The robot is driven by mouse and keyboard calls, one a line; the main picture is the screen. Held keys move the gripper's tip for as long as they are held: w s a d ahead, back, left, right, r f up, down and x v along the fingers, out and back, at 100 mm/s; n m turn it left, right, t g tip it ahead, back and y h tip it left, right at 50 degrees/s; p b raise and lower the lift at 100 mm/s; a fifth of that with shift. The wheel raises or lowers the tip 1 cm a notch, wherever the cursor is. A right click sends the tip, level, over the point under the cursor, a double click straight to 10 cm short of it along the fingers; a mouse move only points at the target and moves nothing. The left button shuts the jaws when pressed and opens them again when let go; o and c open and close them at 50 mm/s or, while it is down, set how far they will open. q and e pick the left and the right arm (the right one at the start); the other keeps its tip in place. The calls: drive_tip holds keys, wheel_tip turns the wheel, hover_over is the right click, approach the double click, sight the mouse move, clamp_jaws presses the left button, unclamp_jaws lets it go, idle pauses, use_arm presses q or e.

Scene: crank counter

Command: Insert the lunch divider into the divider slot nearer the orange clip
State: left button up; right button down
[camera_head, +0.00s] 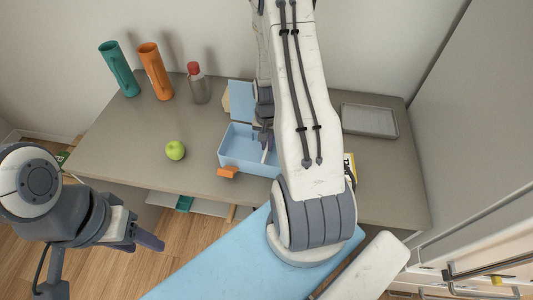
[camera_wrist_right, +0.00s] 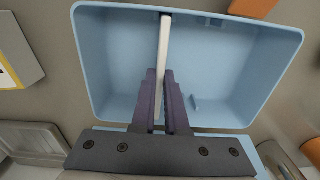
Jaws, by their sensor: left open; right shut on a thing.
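The light-blue lunch box (camera_head: 240,163) stands open on the counter, its lid raised at the back. The orange clip (camera_head: 228,172) is at its front left corner and shows at the top right of the wrist view (camera_wrist_right: 252,7). My right gripper (camera_head: 264,138) reaches down into the box, shut on the white lunch divider (camera_wrist_right: 163,50). The divider spans toward the clip-side wall, left of the box's middle in the wrist view. A small rib (camera_wrist_right: 195,104) shows right of the fingers. I cannot tell whether the divider sits in a slot. My left gripper (camera_head: 145,240) is open and empty, off the counter.
A green apple (camera_head: 175,150) sits left of the box. Teal (camera_head: 119,70) and orange (camera_head: 155,72) holders and a red-capped bottle (camera_head: 198,84) stand at the back left. A grey tray (camera_head: 369,121) lies at the right. My right arm hides part of the counter.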

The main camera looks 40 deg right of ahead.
drive_tip(key=shift+r+p, duration=2.5)
drive_tip(key=shift+r, duration=0.75)
drive_tip(key=shift+r, duration=0.1)
